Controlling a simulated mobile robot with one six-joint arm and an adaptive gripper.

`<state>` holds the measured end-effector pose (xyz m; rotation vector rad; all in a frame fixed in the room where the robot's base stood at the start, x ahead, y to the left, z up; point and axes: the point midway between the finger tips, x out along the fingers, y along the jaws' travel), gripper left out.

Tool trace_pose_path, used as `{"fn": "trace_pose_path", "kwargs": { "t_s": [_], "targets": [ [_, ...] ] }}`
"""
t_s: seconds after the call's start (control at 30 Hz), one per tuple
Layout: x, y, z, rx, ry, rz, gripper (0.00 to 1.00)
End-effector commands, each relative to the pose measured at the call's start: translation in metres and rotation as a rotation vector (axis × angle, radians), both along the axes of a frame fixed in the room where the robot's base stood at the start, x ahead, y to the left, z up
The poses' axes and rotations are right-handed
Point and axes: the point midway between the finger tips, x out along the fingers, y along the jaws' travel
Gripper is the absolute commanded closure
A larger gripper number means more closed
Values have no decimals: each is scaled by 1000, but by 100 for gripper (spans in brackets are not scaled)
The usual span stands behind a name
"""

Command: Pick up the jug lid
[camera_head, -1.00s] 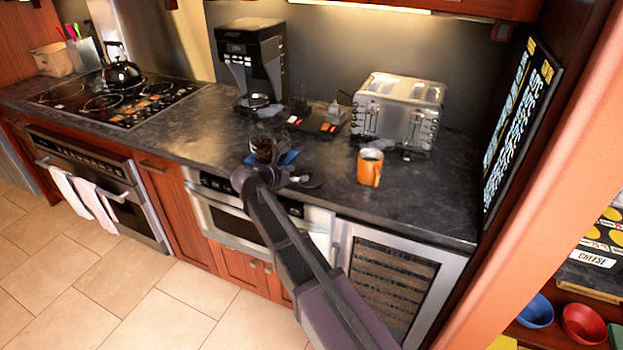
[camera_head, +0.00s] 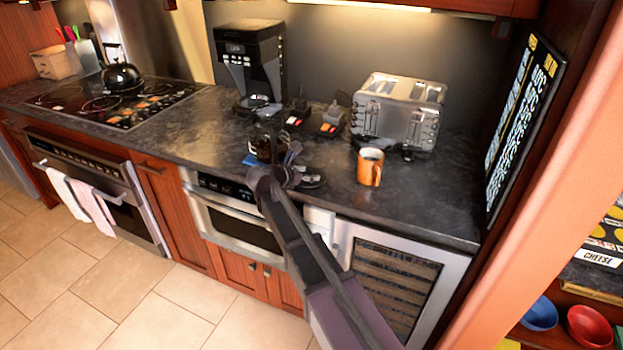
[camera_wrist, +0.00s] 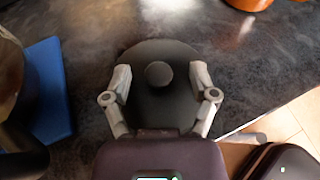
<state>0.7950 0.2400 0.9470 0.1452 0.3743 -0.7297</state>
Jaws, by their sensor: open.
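The jug lid is a round black disc with a small round knob in its middle. It lies on the dark counter in the wrist view (camera_wrist: 158,108) and shows beside my gripper in the head view (camera_head: 311,181). My gripper (camera_wrist: 160,80) is open, with one finger at each side of the lid and the knob between the fingertips. I cannot tell whether the fingers touch the lid. My gripper also shows in the head view (camera_head: 290,172). The glass jug (camera_head: 265,146) stands just left of my gripper, partly cut off in the wrist view (camera_wrist: 10,80).
A blue mat (camera_wrist: 50,90) lies by the jug. An orange mug (camera_head: 370,168) stands right of the lid, with a toaster (camera_head: 398,110) behind it. A coffee maker (camera_head: 250,62) stands at the back. The counter's front edge is close to the lid.

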Motion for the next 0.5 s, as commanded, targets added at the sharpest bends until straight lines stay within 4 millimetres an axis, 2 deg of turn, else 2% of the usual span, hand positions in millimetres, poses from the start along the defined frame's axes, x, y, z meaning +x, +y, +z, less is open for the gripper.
{"fn": "trace_pose_path", "kwargs": {
  "t_s": [0.17,0.2,0.43,0.5],
  "targets": [
    [0,0,0,0,0,0,25],
    [0,0,0,0,0,0,28],
    [0,1,0,0,0,0,96],
    [0,1,0,0,0,0,100]
  ]
}}
